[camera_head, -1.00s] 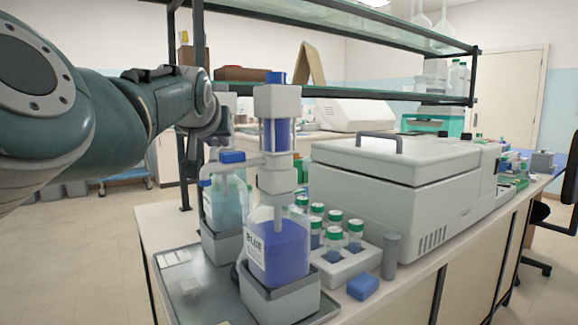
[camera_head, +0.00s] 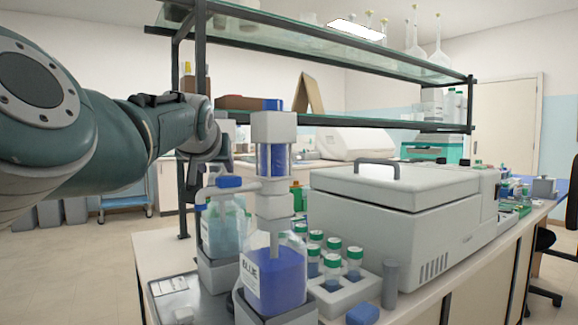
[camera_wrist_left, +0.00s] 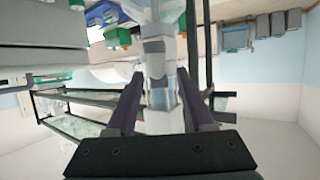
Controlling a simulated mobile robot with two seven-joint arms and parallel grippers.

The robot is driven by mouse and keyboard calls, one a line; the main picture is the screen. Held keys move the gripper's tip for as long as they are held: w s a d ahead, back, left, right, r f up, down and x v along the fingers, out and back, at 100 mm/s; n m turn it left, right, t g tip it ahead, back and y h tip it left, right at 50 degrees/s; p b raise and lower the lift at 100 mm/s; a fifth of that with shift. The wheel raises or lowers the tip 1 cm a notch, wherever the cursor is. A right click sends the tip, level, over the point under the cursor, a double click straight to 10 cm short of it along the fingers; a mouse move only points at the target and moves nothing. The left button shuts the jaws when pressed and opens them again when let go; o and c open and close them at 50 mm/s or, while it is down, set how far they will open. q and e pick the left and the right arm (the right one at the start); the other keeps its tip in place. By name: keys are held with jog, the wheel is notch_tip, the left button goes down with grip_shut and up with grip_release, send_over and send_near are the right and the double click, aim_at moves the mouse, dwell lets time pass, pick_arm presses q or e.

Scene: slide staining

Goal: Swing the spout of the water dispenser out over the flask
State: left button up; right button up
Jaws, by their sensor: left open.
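The water dispenser (camera_head: 222,228), with pale blue liquid, stands behind the blue-stain dispenser (camera_head: 275,272). A white spout tube (camera_head: 207,190) runs left above its bottle; overlap leaves unclear which dispenser it belongs to. My left gripper (camera_head: 226,150) is at the upper part of the rear dispenser, its fingers partly hidden. In the left wrist view, the open gripper (camera_wrist_left: 160,98) has its fingers either side of a white dispenser column (camera_wrist_left: 156,62) with a clear bluish section. Gaps show beside the column; contact is unclear. I cannot identify the receiving flask. My right gripper is not in view.
A grey tray (camera_head: 172,290) lies at the bench's left end. A white rack (camera_head: 345,298) of green-capped bottles and a large white machine (camera_head: 395,200) stand to the right. A glass shelf frame (camera_head: 330,40) rises behind; glass flasks (camera_head: 438,55) stand on top.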

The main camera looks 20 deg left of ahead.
pick_arm(q)
jog(key=shift+s+r, duration=0.1)
jog(key=shift+s+d+r+p, duration=0.25)
jog(key=shift+s+p, duration=0.1)
jog(key=shift+p, duration=0.1)
jog(key=p+v, duration=0.1)
jog(key=v, duration=0.7)
jog(key=shift+s, duration=0.45)
jog(key=shift+c, duration=0.2)
